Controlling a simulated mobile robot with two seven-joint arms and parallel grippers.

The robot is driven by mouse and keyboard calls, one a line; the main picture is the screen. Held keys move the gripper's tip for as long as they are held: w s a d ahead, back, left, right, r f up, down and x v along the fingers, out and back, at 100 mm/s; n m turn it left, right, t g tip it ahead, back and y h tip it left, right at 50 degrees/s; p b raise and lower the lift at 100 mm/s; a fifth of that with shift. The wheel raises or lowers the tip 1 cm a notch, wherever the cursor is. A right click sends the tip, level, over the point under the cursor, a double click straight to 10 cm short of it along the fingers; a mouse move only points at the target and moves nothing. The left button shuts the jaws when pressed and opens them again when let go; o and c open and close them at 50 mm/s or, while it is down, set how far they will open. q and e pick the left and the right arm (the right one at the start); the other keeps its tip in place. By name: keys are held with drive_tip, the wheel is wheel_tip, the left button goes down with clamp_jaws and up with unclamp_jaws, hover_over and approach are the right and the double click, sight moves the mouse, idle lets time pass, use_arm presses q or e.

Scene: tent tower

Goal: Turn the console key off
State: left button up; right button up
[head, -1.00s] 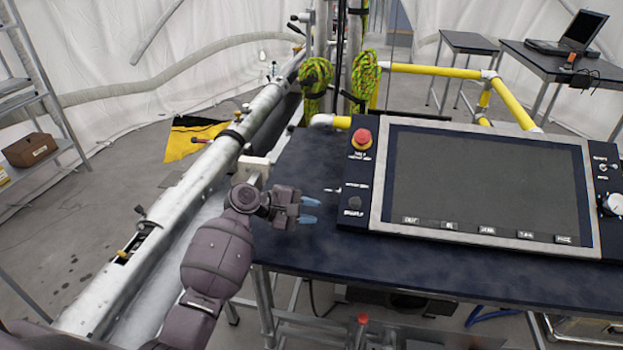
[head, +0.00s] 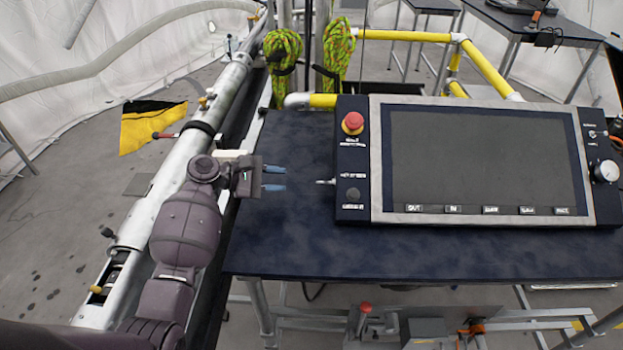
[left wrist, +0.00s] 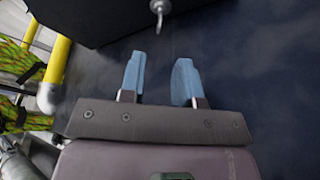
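The console (head: 480,160) is a dark panel with a grey-framed blank screen, lying tilted on a dark table. A small silver key (head: 326,182) sticks out of its left side toward my left gripper. The key also shows at the top of the left wrist view (left wrist: 159,14), ahead of the fingers. My left gripper (head: 274,178) is open and empty, its two blue fingertips apart and pointing right at the key with a gap between. The fingers show plainly in the left wrist view (left wrist: 160,80). My right gripper is not in view.
A red emergency button (head: 353,122) and a dark knob (head: 352,194) sit on the console's left strip. The table top (head: 300,235) is clear around my left gripper. A yellow rail (head: 405,36), green rope coils (head: 282,50) and a long metal pipe (head: 170,180) stand around the table.

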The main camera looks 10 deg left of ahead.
sight(324, 183)
use_arm(q)
drive_tip(key=x, duration=0.9)
drive_tip(key=shift+w+d+f, duration=0.1)
drive_tip(key=shift+d, duration=0.25)
drive_tip(key=shift+p, duration=0.3)
clamp_jaws()
